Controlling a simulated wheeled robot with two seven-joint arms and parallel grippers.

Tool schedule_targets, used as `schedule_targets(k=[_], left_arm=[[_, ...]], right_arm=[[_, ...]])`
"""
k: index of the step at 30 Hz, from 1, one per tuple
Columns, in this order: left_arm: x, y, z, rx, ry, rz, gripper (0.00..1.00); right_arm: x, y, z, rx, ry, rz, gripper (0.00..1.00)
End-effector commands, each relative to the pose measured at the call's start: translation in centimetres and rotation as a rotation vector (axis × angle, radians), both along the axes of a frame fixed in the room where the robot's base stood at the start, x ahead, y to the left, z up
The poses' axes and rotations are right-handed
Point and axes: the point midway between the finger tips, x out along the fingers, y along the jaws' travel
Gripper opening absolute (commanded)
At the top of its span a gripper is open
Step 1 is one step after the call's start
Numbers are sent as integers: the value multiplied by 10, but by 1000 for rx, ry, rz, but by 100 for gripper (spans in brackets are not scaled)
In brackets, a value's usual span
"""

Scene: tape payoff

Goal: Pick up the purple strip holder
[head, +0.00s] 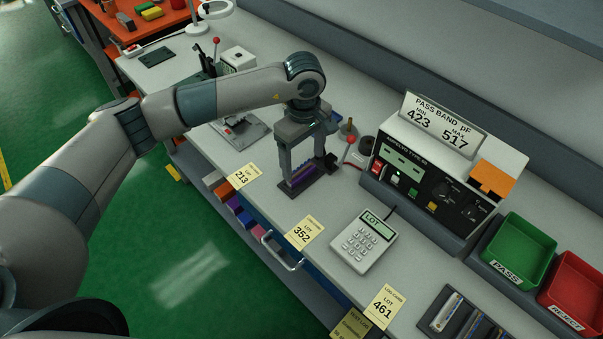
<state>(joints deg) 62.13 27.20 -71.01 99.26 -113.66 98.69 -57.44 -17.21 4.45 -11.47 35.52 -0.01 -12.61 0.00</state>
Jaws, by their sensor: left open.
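The purple strip holder (304,173) sits on a dark base on the grey bench, near the middle of the head view. My left gripper (305,166) points down over it, with its two fingers apart, one toward each end of the holder. The fingers hide part of the holder, and I cannot tell whether they touch it. My right gripper is not in the head view.
A meter with a PASS BAND sign (439,122) stands to the right. A keypad (362,240) and lot cards (304,232) lie in front. A green PASS bin (518,250) and red REJECT bin (575,287) are at the far right. A small post with a red ball (349,139) stands close behind the gripper.

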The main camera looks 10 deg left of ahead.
Motion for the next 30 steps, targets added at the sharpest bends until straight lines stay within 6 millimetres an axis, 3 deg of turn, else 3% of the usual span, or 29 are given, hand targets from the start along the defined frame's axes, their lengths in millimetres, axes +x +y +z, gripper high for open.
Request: schedule_targets(k=[9,26,30], left_arm=[[1,5,-38,0,1,0,75],[2,5,-41,0,0,0,75],[2,5,-41,0,0,0,46]], right_arm=[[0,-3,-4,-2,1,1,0],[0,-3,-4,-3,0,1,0],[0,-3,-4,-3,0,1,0]])
